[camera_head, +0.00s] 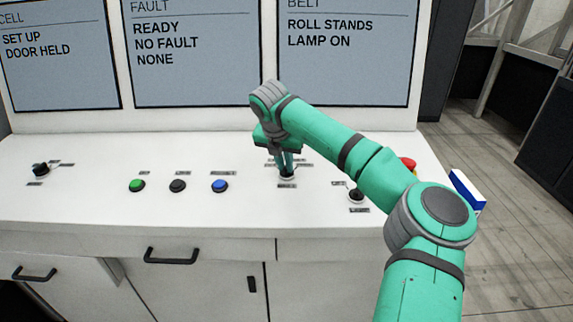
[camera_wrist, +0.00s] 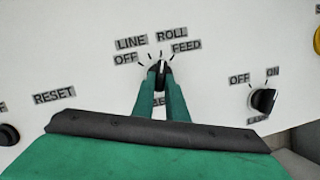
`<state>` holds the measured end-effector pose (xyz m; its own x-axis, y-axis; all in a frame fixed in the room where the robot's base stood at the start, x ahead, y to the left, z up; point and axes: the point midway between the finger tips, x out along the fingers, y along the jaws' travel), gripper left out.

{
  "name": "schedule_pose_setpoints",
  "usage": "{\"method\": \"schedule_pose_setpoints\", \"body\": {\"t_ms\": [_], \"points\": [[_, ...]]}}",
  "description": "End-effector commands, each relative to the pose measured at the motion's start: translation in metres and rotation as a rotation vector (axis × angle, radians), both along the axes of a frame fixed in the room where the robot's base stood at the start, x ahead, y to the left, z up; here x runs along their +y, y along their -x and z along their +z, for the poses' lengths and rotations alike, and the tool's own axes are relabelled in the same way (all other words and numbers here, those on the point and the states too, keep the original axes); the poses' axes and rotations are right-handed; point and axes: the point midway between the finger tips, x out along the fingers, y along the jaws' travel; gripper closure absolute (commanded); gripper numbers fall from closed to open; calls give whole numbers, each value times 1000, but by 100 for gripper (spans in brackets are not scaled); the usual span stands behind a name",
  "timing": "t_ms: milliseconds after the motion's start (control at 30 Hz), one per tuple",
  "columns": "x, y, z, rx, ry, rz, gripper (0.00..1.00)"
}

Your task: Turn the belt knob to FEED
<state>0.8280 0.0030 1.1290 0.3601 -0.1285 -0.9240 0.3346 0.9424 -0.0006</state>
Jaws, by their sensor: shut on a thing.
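The belt knob (camera_wrist: 161,69) is a black rotary knob with a white pointer line, on the white console top. In the wrist view the labels OFF, LINE, ROLL and FEED (camera_wrist: 187,47) fan around it. The pointer is nearly straight up, leaning slightly right, closest to ROLL. My gripper (camera_wrist: 160,78) is shut on the knob, one green finger on each side. In the head view my gripper (camera_head: 286,168) comes down onto the knob (camera_head: 287,176) from above. The fingers hide part of the knob and most of the label below it.
A lamp knob (camera_head: 356,195) with OFF and ON labels sits to the right. Green (camera_head: 137,185), black (camera_head: 178,186) and blue (camera_head: 220,185) buttons are to the left. A red button (camera_head: 408,163) is partly behind my arm. The belt screen (camera_head: 345,55) reads ROLL STANDS, LAMP ON.

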Motion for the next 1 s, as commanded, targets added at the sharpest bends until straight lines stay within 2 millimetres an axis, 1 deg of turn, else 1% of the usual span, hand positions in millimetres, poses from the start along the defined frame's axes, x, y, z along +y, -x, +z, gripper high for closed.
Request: {"method": "schedule_pose_setpoints", "body": {"t_ms": [33, 200, 500, 733, 1000], "points": [[2, -3, 4, -9, 1, -41, 100], [3, -4, 4, -11, 0, -188, 100], [5, -5, 4, -10, -2, -371, 100], [5, -6, 4, -10, -3, -441, 100], [5, -6, 4, -10, -3, -461, 100]]}}
